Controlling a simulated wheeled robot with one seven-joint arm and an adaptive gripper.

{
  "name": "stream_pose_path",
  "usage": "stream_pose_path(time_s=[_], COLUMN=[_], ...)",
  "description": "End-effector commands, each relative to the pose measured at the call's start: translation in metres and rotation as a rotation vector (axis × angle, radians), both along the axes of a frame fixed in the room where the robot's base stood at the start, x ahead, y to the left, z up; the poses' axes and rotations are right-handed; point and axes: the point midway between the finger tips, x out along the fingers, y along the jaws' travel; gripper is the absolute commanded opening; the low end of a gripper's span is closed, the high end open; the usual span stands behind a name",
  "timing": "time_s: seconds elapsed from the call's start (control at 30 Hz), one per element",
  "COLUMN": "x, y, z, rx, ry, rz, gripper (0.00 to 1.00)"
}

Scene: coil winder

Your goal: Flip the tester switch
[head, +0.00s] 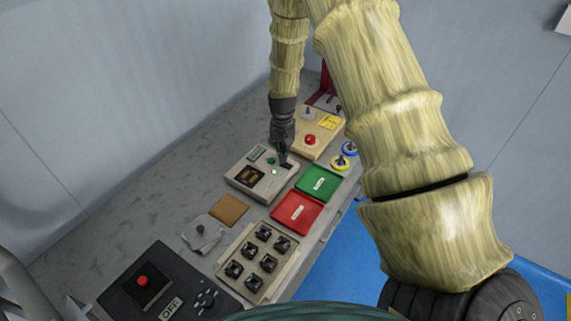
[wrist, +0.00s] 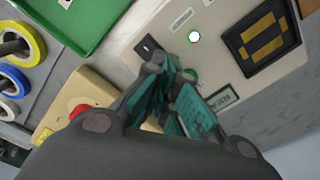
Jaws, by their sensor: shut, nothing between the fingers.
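The tester (head: 240,181) is a beige box on the bench; it fills the right of the wrist view (wrist: 215,18). My gripper (head: 283,156) is shut and empty, pointing down over the tester. In the wrist view its teal fingers (wrist: 168,82) are close beside the switch plate. They hide part of it, so I cannot tell the lever's position or whether they touch it.
A green tray (head: 318,184) and a red tray (head: 297,213) lie right of the tester. A tray of several dark coils (head: 247,284) and a black panel (head: 120,294) are nearer. Wire spools (head: 340,163) sit at the edge.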

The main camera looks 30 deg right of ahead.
Motion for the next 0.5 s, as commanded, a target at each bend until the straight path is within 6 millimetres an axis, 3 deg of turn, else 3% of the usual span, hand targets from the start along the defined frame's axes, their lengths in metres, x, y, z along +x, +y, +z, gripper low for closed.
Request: stream_pose_path(time_s=[0.5], x=[0.0013], y=[0.0002], z=[-0.0025], rx=[0.0], ry=[0.002], rz=[0.0], gripper=[0.0])
